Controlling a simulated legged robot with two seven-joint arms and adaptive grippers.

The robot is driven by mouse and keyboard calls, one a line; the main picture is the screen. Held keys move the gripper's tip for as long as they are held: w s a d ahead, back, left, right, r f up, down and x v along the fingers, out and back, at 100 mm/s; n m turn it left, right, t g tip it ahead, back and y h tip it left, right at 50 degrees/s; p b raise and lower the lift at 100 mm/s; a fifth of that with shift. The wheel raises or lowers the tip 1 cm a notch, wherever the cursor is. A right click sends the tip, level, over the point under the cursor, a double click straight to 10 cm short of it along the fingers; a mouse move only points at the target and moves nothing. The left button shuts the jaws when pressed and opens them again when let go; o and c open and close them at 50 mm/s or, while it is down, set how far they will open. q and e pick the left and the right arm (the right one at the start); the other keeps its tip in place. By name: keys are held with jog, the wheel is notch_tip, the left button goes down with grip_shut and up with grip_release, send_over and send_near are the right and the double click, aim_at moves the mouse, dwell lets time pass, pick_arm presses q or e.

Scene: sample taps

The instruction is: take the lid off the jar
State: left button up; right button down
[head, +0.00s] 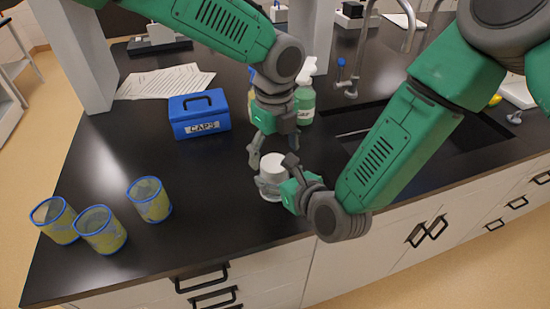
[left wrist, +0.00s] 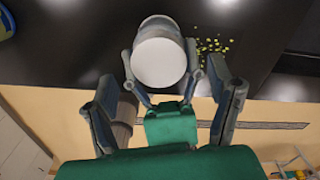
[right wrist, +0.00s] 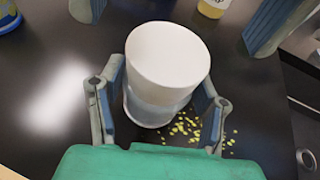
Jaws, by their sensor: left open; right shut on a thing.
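The jar (head: 268,190) stands upright on the black counter near its front edge, with a white lid (head: 273,164) on top. The lid also shows in the left wrist view (left wrist: 162,62) and the right wrist view (right wrist: 168,55). My right gripper (right wrist: 158,100) is shut on the clear jar body, one finger on each side, below the lid. My left gripper (head: 272,148) is open above and behind the jar, its fingers (left wrist: 165,92) spread wide and apart from the lid. Part of the jar body is hidden by my right gripper in the head view.
Small yellow-green bits (right wrist: 186,126) lie on the counter beside the jar. Several blue-rimmed cups, one here (head: 150,200), stand at the left. A blue CAPS box (head: 199,115), papers (head: 165,82) and a green bottle (head: 305,103) are behind. A sink (head: 380,130) lies right.

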jog(key=shift+c, duration=2.1)
grip_release()
